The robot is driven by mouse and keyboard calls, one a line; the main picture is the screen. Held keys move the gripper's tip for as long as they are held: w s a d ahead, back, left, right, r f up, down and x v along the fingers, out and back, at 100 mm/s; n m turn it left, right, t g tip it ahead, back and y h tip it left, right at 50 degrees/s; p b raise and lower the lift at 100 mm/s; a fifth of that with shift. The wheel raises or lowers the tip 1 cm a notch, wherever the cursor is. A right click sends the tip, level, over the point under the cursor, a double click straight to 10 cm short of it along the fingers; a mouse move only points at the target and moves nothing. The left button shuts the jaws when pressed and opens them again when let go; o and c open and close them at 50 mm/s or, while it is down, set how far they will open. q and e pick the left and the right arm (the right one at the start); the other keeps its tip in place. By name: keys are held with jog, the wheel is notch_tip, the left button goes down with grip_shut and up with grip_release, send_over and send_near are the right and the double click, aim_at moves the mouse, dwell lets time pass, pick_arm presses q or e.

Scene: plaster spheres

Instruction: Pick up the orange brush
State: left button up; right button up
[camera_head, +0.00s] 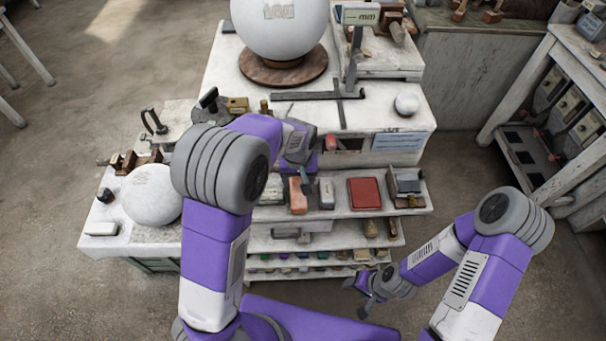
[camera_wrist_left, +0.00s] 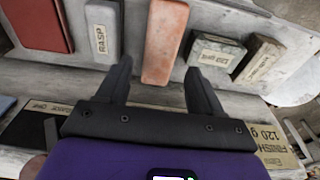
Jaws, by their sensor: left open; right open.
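The orange block-shaped piece (camera_head: 298,197), the only orange thing I see here, lies on the upper shelf of the stepped stand; no bristles show. It also shows in the left wrist view (camera_wrist_left: 164,42), its near end between the lines of my open fingers. My left gripper (camera_head: 307,184) is open and empty over that shelf, close to the orange piece; it also shows in the left wrist view (camera_wrist_left: 158,75). I cannot tell whether a finger touches the piece. My right gripper (camera_head: 366,302) is open and empty, low in front of the stand.
A grey block marked RASP (camera_wrist_left: 102,30) and a red box (camera_head: 364,193) lie beside the orange piece. A large white sphere (camera_head: 280,25) stands above on the stand. A smaller sphere (camera_head: 152,195) sits at left.

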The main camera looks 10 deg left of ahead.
aim_at(298, 189)
pick_arm(q)
jog(key=f, duration=0.5)
jog(key=w+f, duration=0.1)
jog(key=f, duration=0.1)
jog(key=shift+w+a+f, duration=0.1)
jog(key=shift+a+f, duration=0.15)
jog(key=shift+f, duration=0.05)
jog(key=shift+r, duration=0.1)
jog(key=shift+c, duration=0.2)
jog(key=c, duration=0.8)
jog(key=shift+o, duration=0.2)
jog(key=shift+r, duration=0.1)
jog(key=shift+r, duration=0.15)
jog(key=r, duration=0.7)
jog(key=shift+s+d, duration=0.1)
jog(key=shift+s, duration=0.1)
jog(key=s+d, duration=0.2)
jog(key=s, duration=0.7)
jog(key=s+d, duration=0.3)
jog(key=s, duration=0.7)
jog(key=shift+d+f, duration=0.15)
jog(key=shift+f, duration=0.15)
